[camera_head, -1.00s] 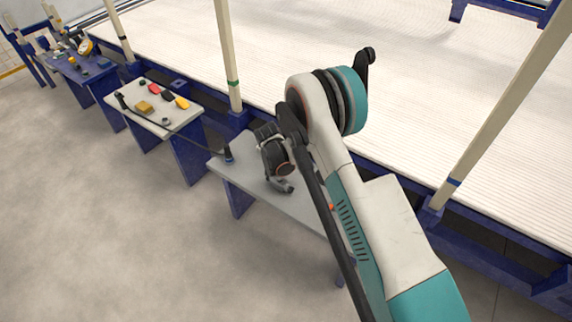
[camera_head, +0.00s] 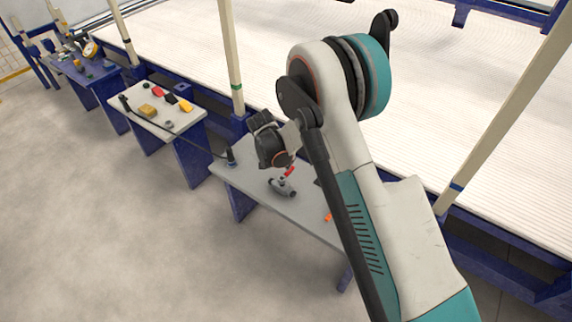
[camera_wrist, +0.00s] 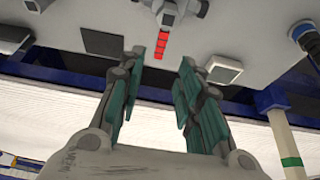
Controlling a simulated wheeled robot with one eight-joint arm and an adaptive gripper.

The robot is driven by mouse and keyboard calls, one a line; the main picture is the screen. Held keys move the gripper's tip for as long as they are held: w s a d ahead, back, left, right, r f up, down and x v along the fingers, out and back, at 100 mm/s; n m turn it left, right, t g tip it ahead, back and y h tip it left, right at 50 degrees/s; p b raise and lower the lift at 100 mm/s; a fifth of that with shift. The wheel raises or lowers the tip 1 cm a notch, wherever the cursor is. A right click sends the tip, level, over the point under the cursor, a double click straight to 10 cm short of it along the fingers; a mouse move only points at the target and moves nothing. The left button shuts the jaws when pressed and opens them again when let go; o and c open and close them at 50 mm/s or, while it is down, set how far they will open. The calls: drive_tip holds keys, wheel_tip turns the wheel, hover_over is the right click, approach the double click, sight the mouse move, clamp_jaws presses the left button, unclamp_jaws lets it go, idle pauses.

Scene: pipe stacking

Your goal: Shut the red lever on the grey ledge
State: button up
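The red lever (camera_head: 289,171) is on a grey valve fitting (camera_head: 282,187) on the grey ledge (camera_head: 255,184). In the wrist view the red lever (camera_wrist: 161,43) sticks out from the grey fitting (camera_wrist: 170,12) towards my gripper (camera_wrist: 164,62). My gripper's two fingers are spread apart, with the lever showing between their tips in the picture. Nothing is held, and no contact with the lever shows. In the head view my wrist is above and behind the fitting; the fingers cannot be made out there.
A black square (camera_wrist: 103,43) and a pale square block (camera_wrist: 222,69) flank the fitting on the ledge. A blue-and-black connector (camera_head: 231,158) with a cable stands at the ledge's left end. A pale post (camera_head: 231,60) rises behind. Another table (camera_head: 150,122) holds small coloured items.

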drive_tip(key=shift+v, duration=1.5)
